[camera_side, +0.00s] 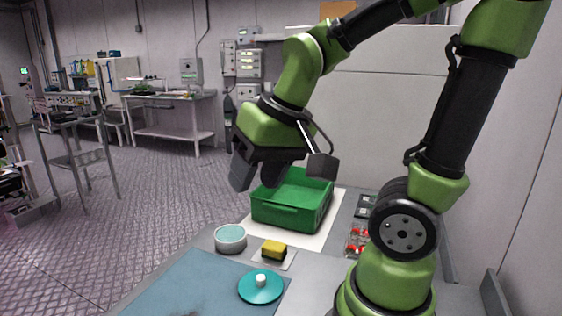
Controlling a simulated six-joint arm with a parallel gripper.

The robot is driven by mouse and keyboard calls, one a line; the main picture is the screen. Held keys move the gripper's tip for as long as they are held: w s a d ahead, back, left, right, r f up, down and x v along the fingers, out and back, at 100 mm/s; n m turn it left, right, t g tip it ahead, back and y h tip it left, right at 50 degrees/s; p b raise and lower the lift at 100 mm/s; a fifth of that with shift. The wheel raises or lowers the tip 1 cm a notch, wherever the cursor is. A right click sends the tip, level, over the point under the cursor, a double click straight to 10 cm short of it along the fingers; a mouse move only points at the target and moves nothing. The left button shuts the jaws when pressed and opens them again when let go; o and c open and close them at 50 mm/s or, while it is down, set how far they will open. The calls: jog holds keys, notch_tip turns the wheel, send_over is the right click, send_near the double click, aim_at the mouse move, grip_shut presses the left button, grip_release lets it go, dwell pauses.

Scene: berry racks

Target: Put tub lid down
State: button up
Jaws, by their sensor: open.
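The tub lid (261,289) is a round teal disc with a small white knob on top. It lies flat at the right edge of the blue-grey mat (190,284), knob up. A round tub (230,239) with a pale teal top stands behind it to the left, on the table. My gripper (256,176) is open, with nothing seen between its dark fingers. It hangs well above the table, higher than the lid, in front of the green crate in this view.
A green crate (278,217) stands on a white sheet at the back. A yellow and black sponge (273,250) lies on a small pale pad between tub and lid. Racks with red berries (356,240) are at the right, beside my arm. The mat's left part is clear.

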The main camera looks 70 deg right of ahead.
jog(key=s+a+r+n+t+y, duration=0.1)
jog(key=s+a+r+t, duration=0.1)
jog(key=s+a+r, duration=0.1)
jog(key=shift+s+a+r+n, duration=0.15)
jog(key=shift+s+r+n, duration=0.25)
jog(key=shift+s, duration=0.65)
